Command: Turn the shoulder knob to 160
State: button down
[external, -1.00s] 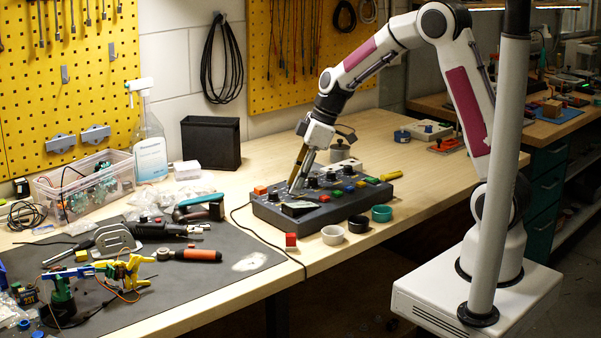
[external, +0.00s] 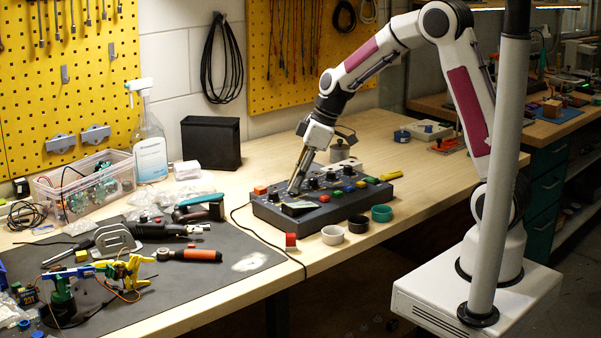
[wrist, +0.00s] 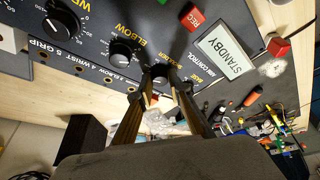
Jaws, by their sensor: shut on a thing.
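The dark control box (external: 265,209) sits on the wooden bench, with a row of knobs on its top. The shoulder knob (wrist: 160,72) is small and black, with part of its label showing beside it in the wrist view. My gripper (external: 294,190) points down at the box from above. In the wrist view my gripper (wrist: 164,94) has its two fingers at either side of the shoulder knob, shut on it. The knob's pointer and its scale numbers are too small and too covered to read.
The elbow knob (wrist: 122,52) stands close beside the shoulder knob, and the wrist knob (wrist: 62,20) is beyond it. A STANDBY display (wrist: 226,44) and a red REC button (wrist: 193,19) are on the box.

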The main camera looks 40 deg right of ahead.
jog(key=shift+m, duration=0.4)
jog(key=shift+a+m+t+h, duration=0.15)
jog(key=shift+m+t+h, duration=0.45)
jog(key=shift+m, duration=1.2)
jog(key=shift+m+h, duration=0.4)
jog(key=shift+m, duration=0.6)
jog(key=c, duration=1.9)
grip_release()
jog(key=shift+s, duration=0.1)
jog(key=shift+r, duration=0.1)
jog(key=shift+v, duration=5.95)
jog(key=shift+s, duration=0.1)
